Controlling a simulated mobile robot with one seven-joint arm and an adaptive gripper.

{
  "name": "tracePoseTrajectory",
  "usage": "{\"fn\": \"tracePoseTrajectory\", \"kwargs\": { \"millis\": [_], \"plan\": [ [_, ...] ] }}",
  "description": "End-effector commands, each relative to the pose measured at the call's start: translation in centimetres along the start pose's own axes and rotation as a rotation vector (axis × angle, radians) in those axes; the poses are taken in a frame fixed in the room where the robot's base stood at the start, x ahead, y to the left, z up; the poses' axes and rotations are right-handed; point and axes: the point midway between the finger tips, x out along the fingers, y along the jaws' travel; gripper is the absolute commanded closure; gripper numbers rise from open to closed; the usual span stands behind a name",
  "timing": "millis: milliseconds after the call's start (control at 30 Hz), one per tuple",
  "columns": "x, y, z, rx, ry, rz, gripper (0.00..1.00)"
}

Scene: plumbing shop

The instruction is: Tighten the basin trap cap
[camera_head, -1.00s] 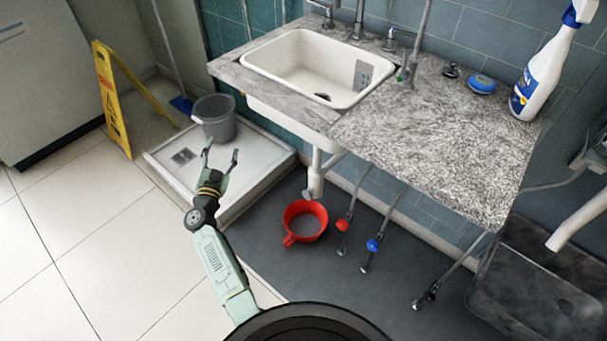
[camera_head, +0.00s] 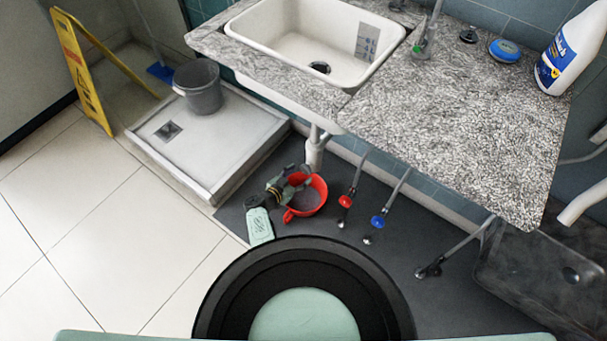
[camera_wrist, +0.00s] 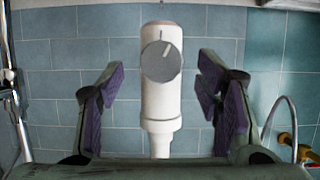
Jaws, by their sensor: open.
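The basin trap (camera_wrist: 161,108) is a white upright cylinder in the middle of the wrist view. Its round grey cap (camera_wrist: 161,61) faces me, with a pale line pointing up and slightly right. My gripper (camera_wrist: 160,84) is open, its purple-padded fingers to the left and right of the trap, apart from it in the picture. The cap lies between the fingers in the picture; how far in front of me it is, I cannot tell. In the head view the trap (camera_head: 315,152) hangs under the basin, and my gripper (camera_head: 288,182) is low by the red pan.
A red pan (camera_head: 322,194) stands on the dark floor below the trap. Hoses with a red valve (camera_head: 345,201) and a blue valve (camera_head: 377,221) hang to its right. The speckled counter (camera_head: 450,130) overhangs them. A shower tray (camera_head: 205,150) with a grey bucket (camera_head: 198,88) is at left.

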Motion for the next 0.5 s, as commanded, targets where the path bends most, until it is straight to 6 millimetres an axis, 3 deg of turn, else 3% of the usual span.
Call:
{"fn": "tracePoseTrajectory", "kwargs": {
  "millis": [33, 200, 500],
  "plan": [
    [1.2, 0.1, 0.4, 0.002, 0.0, 0.002, 0.41],
    [3.1, -0.1, 0.2, 0.001, 0.001, -0.001, 0.41],
    [3.8, -0.1, -0.1, 0.0, 0.001, -0.003, 0.41]
  ]
}}
